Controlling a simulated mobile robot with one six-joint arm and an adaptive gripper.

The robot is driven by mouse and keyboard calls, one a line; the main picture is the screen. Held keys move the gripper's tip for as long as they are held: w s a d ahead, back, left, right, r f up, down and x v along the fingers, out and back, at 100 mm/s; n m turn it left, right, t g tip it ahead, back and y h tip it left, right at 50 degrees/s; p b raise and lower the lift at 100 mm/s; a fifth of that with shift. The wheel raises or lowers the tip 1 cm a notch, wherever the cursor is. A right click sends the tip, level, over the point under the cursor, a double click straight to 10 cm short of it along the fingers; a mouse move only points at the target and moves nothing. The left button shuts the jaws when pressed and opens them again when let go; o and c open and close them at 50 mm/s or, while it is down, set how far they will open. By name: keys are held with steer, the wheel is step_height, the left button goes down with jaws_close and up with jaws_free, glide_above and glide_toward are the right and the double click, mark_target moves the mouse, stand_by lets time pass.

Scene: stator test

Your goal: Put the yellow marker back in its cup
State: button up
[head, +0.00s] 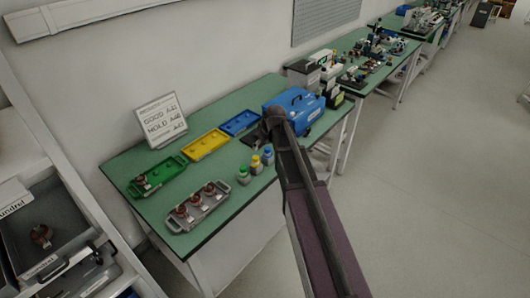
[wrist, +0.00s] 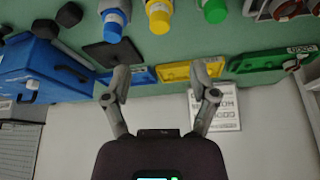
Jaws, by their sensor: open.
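I cannot make out a yellow marker or its cup for certain in either view. Three small bottles stand in a row near the table's front edge, with a blue cap (head: 268,150), a yellow cap (head: 255,159) and a green cap (head: 243,171). In the wrist view their bodies show at the top, the yellow-capped one (wrist: 159,18) in the middle. My gripper (wrist: 161,72) is open, with nothing between its fingers. In the head view my arm reaches over the table's right part, and its fingers cannot be made out.
The green table (head: 135,165) holds a blue case (head: 300,105), a blue tray (head: 240,122), a yellow tray (head: 206,145), a green tray (head: 158,175) and a grey tray (head: 197,207) with several parts. A sign (head: 160,121) stands behind. Open floor lies at right.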

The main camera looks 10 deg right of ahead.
steer(key=s+a+f+m+g+h, duration=0.1)
steer(key=s+m+g, duration=0.3)
steer(key=s, duration=2.1)
steer(key=shift+a+f+m+h, duration=0.25)
steer(key=shift+m+h, duration=0.15)
steer(key=shift+m, duration=0.1)
steer(key=shift+c, duration=1.2)
